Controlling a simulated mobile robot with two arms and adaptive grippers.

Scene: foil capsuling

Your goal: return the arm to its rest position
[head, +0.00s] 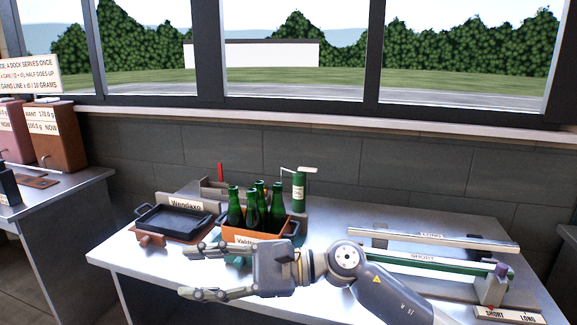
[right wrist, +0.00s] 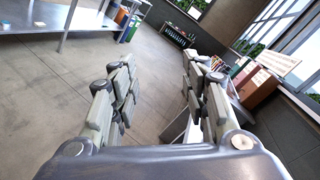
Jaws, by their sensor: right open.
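My right gripper (head: 192,271) is open and empty. In the head view it reaches in from the lower right and points left, in front of the orange crate (head: 250,237) and over the front part of the metal table. In the right wrist view its two fingers (right wrist: 155,95) are spread apart, with only floor and far furniture between them. My left gripper is not in view.
Green bottles (head: 253,208) stand in the crate. Long and short rails (head: 430,240) lie at the right. Dispensers (head: 58,138) stand on the left counter.

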